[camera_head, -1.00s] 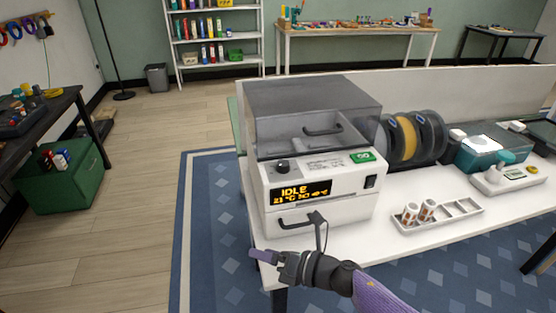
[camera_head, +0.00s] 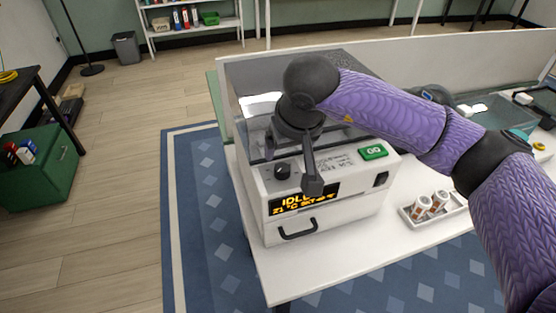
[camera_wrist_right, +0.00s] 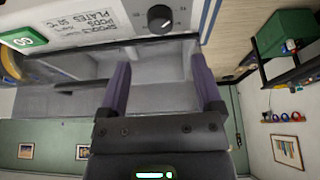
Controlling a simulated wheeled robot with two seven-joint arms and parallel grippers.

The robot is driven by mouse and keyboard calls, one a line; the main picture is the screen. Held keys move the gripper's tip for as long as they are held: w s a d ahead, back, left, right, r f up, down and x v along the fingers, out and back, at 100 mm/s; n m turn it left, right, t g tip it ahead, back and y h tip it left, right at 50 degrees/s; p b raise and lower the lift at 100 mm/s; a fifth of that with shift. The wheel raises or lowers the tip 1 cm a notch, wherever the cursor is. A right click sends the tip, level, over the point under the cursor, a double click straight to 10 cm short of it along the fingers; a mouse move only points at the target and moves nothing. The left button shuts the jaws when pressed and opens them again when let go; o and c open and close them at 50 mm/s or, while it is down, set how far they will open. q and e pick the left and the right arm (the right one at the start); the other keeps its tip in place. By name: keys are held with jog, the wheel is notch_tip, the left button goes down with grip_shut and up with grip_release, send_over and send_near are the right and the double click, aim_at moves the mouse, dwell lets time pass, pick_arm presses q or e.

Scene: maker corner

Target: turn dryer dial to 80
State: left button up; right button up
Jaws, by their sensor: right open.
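The white dryer (camera_head: 330,220) stands on the white table. Its black dial (camera_head: 282,171) is on the upper left of the front panel, above the display (camera_head: 300,202), which reads IDLE with a smaller line below. My right gripper (camera_head: 290,168) hangs over the dryer top, near the dial, pointing down. In the right wrist view the two purple fingers (camera_wrist_right: 160,85) are apart with nothing between them. The dial (camera_wrist_right: 159,19) shows there beyond the fingertips, apart from them, with a pale mark on its face. My left gripper is not in view.
A green GO button (camera_head: 373,152) and a black switch (camera_head: 381,179) are on the dryer's right side. A handle (camera_head: 298,229) sits below the display. A white tray (camera_head: 462,222) with small printed cylinders stands to the right.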

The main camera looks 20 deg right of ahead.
aim_at(282, 167)
jog(key=b+x, duration=0.1)
jog(key=x, duration=0.7)
jog(key=shift+s, duration=0.15)
grip_shut()
